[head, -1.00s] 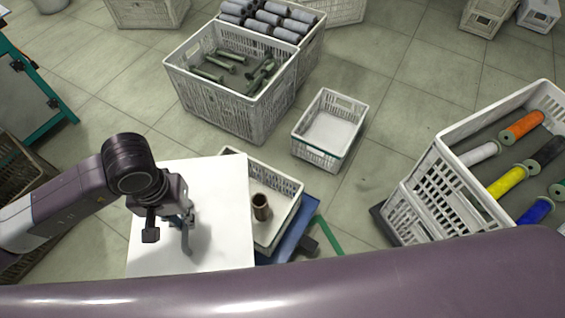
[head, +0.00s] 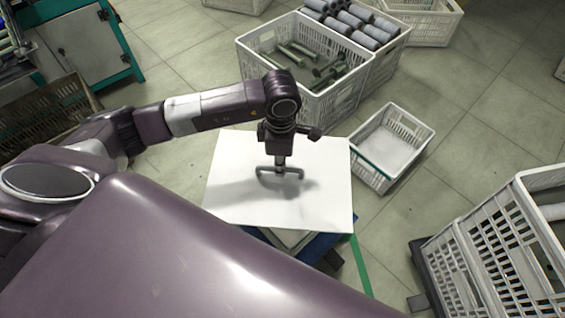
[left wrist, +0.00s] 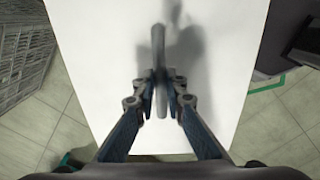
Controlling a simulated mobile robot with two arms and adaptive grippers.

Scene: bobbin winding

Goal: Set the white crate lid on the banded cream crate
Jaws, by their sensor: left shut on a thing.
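The white crate lid (head: 325,190) is a flat white panel with a grey bar handle (head: 268,172). My left gripper (head: 280,168) is shut on this handle from above; the handle also shows between its fingers in the left wrist view (left wrist: 158,50). The lid lies over a cream crate (head: 290,238), of which only a small part shows below the lid's front edge. I cannot tell whether the lid touches its rim. A smaller pale crate (head: 405,122) with a green band stands empty on the floor to the right. My right gripper is not in view.
A blue base (head: 318,248) shows under the covered crate, beside a green floor strip (head: 360,268). A large crate of green bobbins (head: 290,75) stands behind. A white crate (head: 500,230) stands at the right. Floor between is clear.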

